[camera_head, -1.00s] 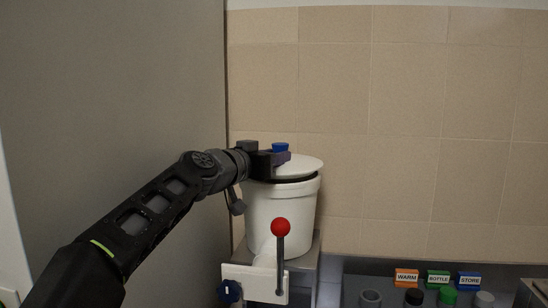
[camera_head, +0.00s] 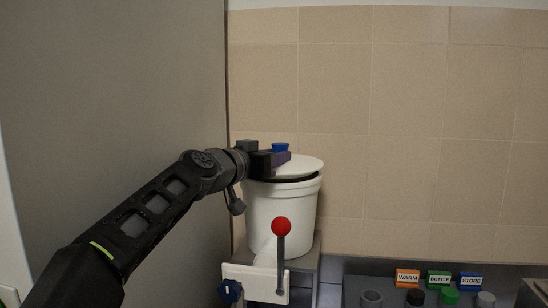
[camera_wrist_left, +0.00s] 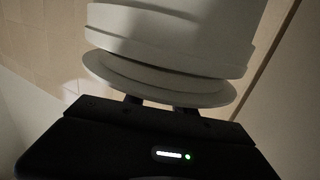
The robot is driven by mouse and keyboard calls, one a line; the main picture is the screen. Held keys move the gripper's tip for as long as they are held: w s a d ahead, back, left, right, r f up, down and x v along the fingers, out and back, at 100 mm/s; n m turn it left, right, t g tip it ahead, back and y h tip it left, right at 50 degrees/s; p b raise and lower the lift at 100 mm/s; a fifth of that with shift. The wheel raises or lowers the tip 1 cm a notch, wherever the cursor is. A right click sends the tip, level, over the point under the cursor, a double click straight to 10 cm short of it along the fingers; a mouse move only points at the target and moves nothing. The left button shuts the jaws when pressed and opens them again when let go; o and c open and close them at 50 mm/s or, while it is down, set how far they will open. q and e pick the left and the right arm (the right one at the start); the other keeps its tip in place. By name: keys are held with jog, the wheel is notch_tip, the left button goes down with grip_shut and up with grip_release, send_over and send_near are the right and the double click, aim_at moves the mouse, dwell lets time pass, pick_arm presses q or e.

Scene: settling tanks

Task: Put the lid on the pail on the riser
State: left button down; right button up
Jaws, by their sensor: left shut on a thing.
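The white pail (camera_head: 282,215) stands upright on the grey riser (camera_head: 305,263) in the head view. The white lid (camera_head: 308,166) is over the pail's mouth, with a dark gap showing between it and the rim on the right. My left gripper (camera_head: 279,157) is shut on the lid's blue knob (camera_head: 280,147), whose top shows above the fingers. In the left wrist view the lid (camera_wrist_left: 160,88) lies close against the pail (camera_wrist_left: 170,30), slightly tilted to its rim. The fingers hide the lid's left part in the head view. My right gripper is out of view.
A red-balled lever (camera_head: 281,227) and a dark blue knob (camera_head: 230,291) on a white bracket stand in front of the pail. A grey wall (camera_head: 120,90) is close on the left, a tiled wall behind. Labelled signs (camera_head: 439,279) and several small items are at lower right.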

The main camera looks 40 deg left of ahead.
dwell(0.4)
pick_arm(q)
jog(key=shift+f+b, duration=0.8)
jog(key=shift+b, duration=0.55)
dwell(0.9)
dwell(0.4)
jog(key=shift+c, duration=2.3)
grip_release()
jog(key=shift+r, duration=0.1)
jog(key=shift+r+p, duration=2.75)
jog(key=shift+r, duration=0.7)
jog(key=shift+f, duration=0.1)
